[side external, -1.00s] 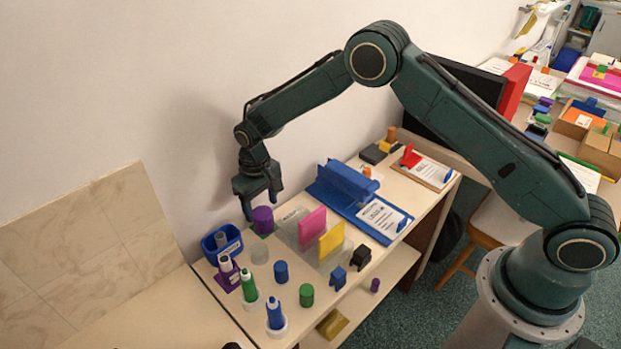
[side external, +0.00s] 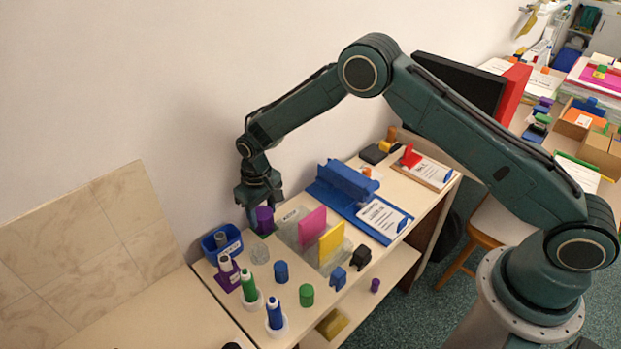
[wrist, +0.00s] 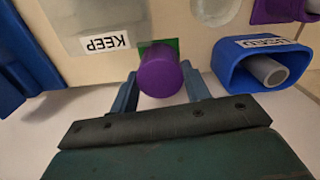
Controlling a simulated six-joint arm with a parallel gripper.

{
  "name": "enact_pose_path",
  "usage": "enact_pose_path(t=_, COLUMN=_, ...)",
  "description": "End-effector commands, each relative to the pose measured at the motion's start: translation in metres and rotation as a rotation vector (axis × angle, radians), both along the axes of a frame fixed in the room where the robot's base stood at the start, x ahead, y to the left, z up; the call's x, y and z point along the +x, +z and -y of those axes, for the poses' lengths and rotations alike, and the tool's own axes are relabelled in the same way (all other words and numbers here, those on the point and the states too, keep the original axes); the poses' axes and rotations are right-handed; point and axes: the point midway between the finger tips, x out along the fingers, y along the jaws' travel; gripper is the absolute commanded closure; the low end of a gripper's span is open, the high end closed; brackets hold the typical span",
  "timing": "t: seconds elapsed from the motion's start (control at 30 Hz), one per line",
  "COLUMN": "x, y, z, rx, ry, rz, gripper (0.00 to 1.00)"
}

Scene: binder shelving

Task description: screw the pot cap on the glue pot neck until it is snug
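A purple cylinder (side external: 264,217), which looks like the pot cap, stands upright over a green square (wrist: 171,45). It also shows in the wrist view (wrist: 162,80). My gripper (side external: 262,206) points down over it, with one finger on each side. In the wrist view my gripper's fingers (wrist: 160,88) look slightly apart from the cylinder, so I see no firm hold. A clear round pot (side external: 259,254), possibly the glue pot, stands just in front; only part of it shows in the wrist view (wrist: 214,9). Its neck is too small to make out.
A blue bin (side external: 222,242) holding a grey cylinder stands close left of my gripper. A clear tray with pink (side external: 312,225) and yellow (side external: 331,242) panels stands to the right. Blue (side external: 281,271) and green (side external: 306,295) cylinders stand in front.

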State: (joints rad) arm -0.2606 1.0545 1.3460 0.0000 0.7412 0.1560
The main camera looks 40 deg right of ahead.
Motion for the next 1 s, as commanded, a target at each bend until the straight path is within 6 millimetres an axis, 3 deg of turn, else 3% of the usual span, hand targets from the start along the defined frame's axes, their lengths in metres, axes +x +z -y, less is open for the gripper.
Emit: enact_pose_path(t=1.0, x=0.000, y=0.036, z=0.000, rx=0.000, ry=0.000, rz=0.001, gripper=0.86)
